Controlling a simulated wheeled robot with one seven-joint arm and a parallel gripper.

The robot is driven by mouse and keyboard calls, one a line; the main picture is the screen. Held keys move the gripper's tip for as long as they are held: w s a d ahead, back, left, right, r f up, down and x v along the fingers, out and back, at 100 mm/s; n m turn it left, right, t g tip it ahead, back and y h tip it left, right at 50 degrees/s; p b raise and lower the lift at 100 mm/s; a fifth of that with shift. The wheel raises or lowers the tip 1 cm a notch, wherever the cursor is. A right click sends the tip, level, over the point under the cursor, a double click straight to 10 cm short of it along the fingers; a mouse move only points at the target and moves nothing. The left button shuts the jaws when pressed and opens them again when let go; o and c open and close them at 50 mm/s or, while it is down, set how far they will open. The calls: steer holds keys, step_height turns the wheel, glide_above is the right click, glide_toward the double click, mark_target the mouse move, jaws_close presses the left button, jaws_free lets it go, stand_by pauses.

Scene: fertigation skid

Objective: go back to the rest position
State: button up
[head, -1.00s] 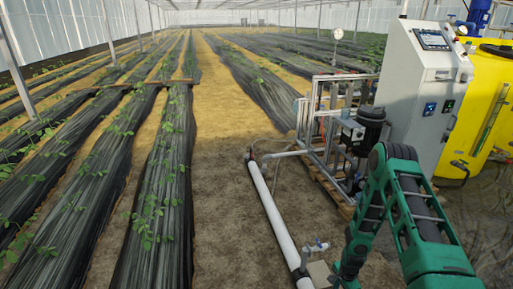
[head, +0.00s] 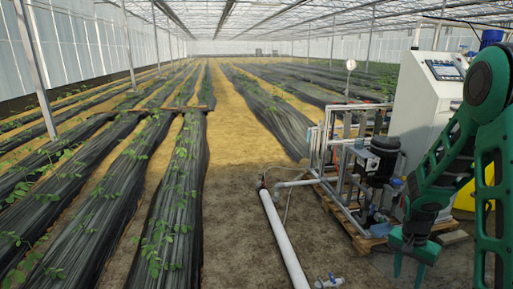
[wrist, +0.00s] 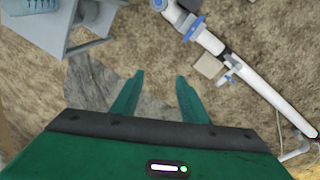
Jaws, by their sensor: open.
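My gripper (head: 408,262) hangs at the lower right of the head view, in front of the pump skid, with its green fingers pointing down. In the wrist view my gripper (wrist: 160,78) has its two fingers spread apart with only bare soil between and beyond them. It holds nothing. My green arm is bent at the right edge of the head view and hides part of the cabinet and the tank.
A white pipe (head: 284,240) with a blue-handled valve (head: 328,281) runs along the ground. The skid frame (head: 330,165), dark pump (head: 384,155), white cabinet (head: 421,105) and yellow tank (head: 466,197) stand right. Plastic-covered crop rows (head: 180,190) lie left. The soil (head: 232,235) between is clear.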

steer(key=s+a+r+n, duration=0.1)
steer(key=s+r+n, duration=0.1)
steer(key=s+r, duration=1.05)
steer(key=s+a+r+n+y, duration=0.1)
steer(key=s+a+r, duration=0.3)
steer(key=s+r, duration=0.4)
steer(key=s+n, duration=0.1)
steer(key=s, duration=0.3)
steer(key=shift+a+y, duration=0.2)
steer(key=shift+y, duration=0.1)
steer(key=shift+s+a+r, duration=0.1)
steer(key=shift+s+a, duration=0.1)
steer(key=shift+s, duration=0.45)
steer(key=shift+c, duration=0.8)
